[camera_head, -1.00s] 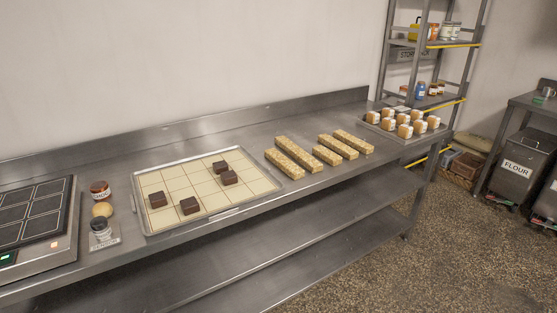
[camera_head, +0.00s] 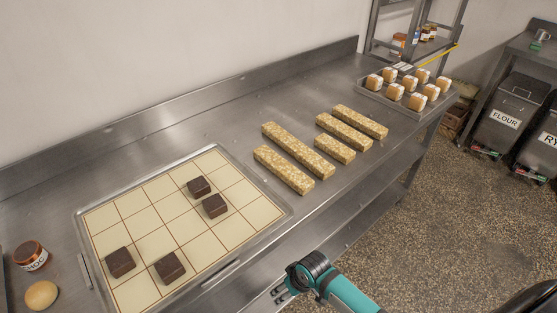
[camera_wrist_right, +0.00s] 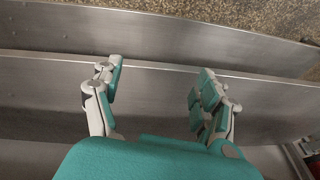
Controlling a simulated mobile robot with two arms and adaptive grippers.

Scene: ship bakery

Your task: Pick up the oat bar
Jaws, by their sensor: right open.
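Several oat bars lie on the steel counter right of the grid tray. Two long ones lie side by side: a front one (camera_head: 283,169) and one behind it (camera_head: 298,149). Further right are a short bar (camera_head: 335,148), a longer bar (camera_head: 343,131) and another long bar (camera_head: 360,121). My right gripper (camera_head: 281,292) is at the counter's front edge, below and apart from the bars. In the right wrist view the right gripper (camera_wrist_right: 157,85) is open and empty, with the counter edge and lower shelf beyond its fingers. My left gripper is out of view.
A grid tray (camera_head: 245,243) with several dark brown squares fills the counter's left part. A jar (camera_head: 31,256) and a round bun (camera_head: 41,295) stand at far left. A tray (camera_head: 407,107) of small cakes stands at the right end. Bare steel surrounds the bars.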

